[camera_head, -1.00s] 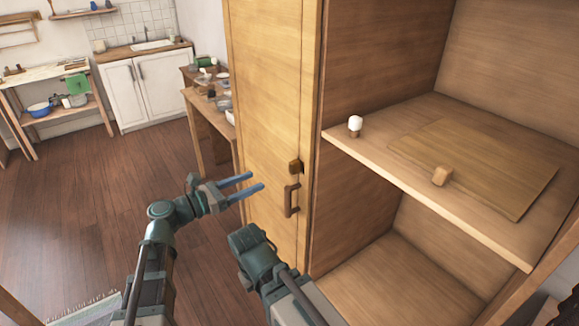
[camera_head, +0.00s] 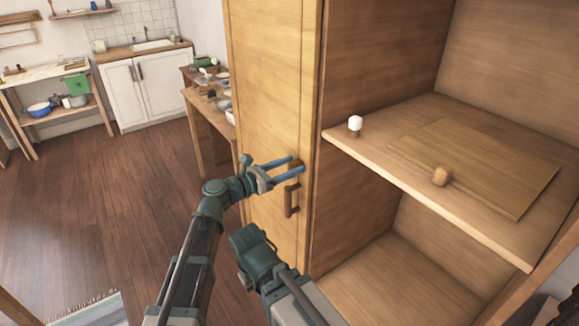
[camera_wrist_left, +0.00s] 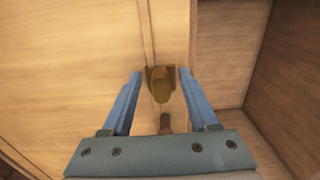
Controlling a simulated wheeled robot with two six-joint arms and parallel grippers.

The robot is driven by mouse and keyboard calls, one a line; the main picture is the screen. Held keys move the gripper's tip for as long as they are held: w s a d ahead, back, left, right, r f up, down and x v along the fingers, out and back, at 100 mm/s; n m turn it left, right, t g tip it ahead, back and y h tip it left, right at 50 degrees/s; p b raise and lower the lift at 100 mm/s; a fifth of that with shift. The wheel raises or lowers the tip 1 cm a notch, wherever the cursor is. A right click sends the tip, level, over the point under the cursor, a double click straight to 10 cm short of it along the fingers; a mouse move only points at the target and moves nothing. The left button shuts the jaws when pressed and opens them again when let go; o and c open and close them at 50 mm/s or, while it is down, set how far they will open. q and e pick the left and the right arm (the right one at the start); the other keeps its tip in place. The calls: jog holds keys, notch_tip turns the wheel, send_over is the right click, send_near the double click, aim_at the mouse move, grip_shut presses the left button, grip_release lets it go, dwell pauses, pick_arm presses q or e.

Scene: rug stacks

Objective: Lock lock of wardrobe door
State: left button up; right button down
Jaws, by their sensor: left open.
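The wardrobe door (camera_head: 268,100) is a light wooden panel, upright at the middle of the head view. The lock (camera_head: 298,164) is a small brown knob-like block near the door's right edge, above the brown handle (camera_head: 291,200). My left gripper (camera_head: 293,165) is open, its blue fingers reaching to the lock. In the left wrist view the lock (camera_wrist_left: 161,84) lies between the two spread fingers, with gaps on both sides. The handle (camera_wrist_left: 165,124) shows partly behind the gripper's body there. My right arm (camera_head: 262,262) shows low in the middle; its fingers cannot be made out.
A side table (camera_head: 208,125) stands behind the door. The floor (camera_head: 100,210) at left is clear.

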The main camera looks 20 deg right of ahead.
pick_arm(q)
grip_shut()
dwell(0.5)
jog(key=m, duration=0.4)
jog(key=shift+s+m, duration=0.25)
jog(key=shift+m, duration=0.15)
jog(key=m, duration=0.4)
jog(key=shift+s+d+f, duration=0.15)
jog(key=shift+f, duration=0.05)
jog(key=m, duration=0.5)
jog(key=shift+s+f+b, duration=0.1)
jog(key=shift+f+b, duration=0.1)
jog(key=shift+b, duration=0.2)
jog(key=shift+f+m, duration=0.2)
jog(key=shift+m, duration=1.9)
jog(key=shift+s, duration=0.1)
